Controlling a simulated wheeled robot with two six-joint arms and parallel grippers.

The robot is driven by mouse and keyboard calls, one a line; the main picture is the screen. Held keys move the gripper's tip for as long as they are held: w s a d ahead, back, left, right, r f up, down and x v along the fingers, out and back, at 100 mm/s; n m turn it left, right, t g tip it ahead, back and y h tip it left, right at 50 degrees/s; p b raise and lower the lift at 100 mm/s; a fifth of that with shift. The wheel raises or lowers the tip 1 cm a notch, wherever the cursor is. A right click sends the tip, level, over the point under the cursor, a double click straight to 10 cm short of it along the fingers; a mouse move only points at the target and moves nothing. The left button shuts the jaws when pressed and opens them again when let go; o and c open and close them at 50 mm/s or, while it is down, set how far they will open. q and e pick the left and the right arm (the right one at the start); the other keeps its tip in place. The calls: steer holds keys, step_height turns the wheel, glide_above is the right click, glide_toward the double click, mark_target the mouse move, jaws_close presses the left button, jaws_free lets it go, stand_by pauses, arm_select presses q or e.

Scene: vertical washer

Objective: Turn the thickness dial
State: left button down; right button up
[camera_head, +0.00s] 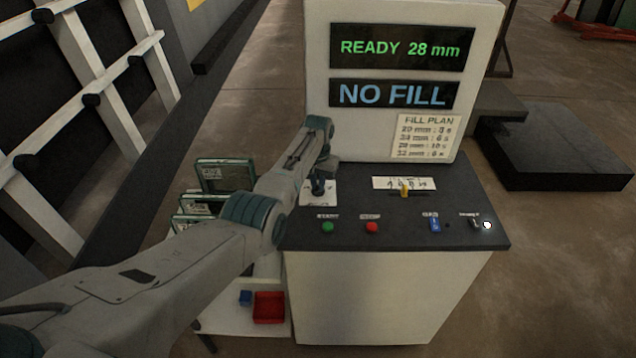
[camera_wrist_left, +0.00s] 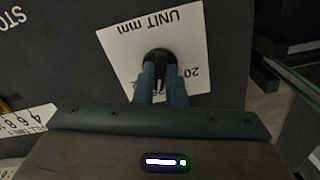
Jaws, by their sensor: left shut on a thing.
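The thickness dial (camera_wrist_left: 159,57) is a dark round knob on a white plate (camera_wrist_left: 120,48) printed "UNIT mm" and numbers, seen upside down in the left wrist view. My left gripper (camera_wrist_left: 160,78) has its two blue-grey fingers shut on the dial from above. In the head view the left gripper (camera_head: 318,186) stands over the same plate (camera_head: 331,197) at the console's left end, and the arm hides much of the dial. The upper display (camera_head: 401,48) reads "READY 28 mm" in green. My right gripper is not in view.
A lower display (camera_head: 391,94) reads "NO FILL". Glass panes (camera_head: 226,176) stand at the left, with a red tray (camera_head: 269,308) below.

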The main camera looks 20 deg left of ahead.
arm_select(q)
steer(key=c, duration=1.5)
jaws_free()
step_height(320, 180, up, 11)
steer(key=b, duration=0.3)
